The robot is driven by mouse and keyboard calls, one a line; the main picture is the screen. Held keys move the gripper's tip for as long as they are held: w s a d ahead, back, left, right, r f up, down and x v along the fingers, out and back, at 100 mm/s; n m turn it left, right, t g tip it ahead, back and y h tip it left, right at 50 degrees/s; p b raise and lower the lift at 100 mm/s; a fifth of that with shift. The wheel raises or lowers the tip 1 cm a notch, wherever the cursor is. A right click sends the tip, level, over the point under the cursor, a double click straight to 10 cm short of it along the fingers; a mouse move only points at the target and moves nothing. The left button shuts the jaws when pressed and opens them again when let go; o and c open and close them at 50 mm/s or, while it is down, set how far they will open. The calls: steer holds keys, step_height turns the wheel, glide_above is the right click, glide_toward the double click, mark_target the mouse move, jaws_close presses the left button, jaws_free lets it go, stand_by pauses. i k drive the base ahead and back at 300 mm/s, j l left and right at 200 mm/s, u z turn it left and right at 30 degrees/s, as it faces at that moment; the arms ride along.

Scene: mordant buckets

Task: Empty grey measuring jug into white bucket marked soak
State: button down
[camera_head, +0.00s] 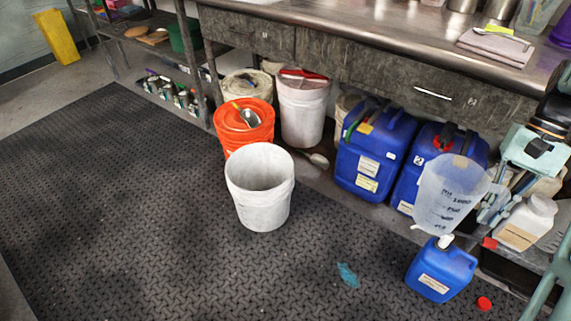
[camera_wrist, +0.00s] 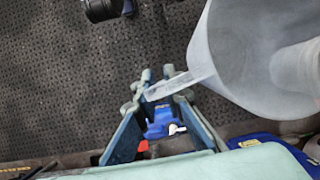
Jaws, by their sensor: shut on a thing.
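The grey translucent measuring jug (camera_head: 452,190) has black level marks and hangs upright or nearly so above a small blue jerrycan, at the right of the head view. My gripper (camera_head: 488,205) is beside it, shut on its handle. The wrist view shows the jug (camera_wrist: 250,60) at the upper right, its handle between my fingertips (camera_wrist: 166,88); what it contains I cannot tell. An open white bucket (camera_head: 260,205) stands upright on the mat, left of the jug and apart from it. No soak marking is readable on it.
An orange bucket (camera_head: 240,132) with a scoop on top and a lidded white bucket (camera_head: 302,115) stand behind. Large blue jerrycans (camera_head: 372,155) line the bench. The mat at left is clear.

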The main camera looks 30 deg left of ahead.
mark_target(259, 176)
steer(key=j, duration=0.8)
steer(key=i+j, duration=0.15)
steer(key=j, duration=0.65)
steer(key=j+u, duration=0.1)
steer(key=j, duration=0.7)
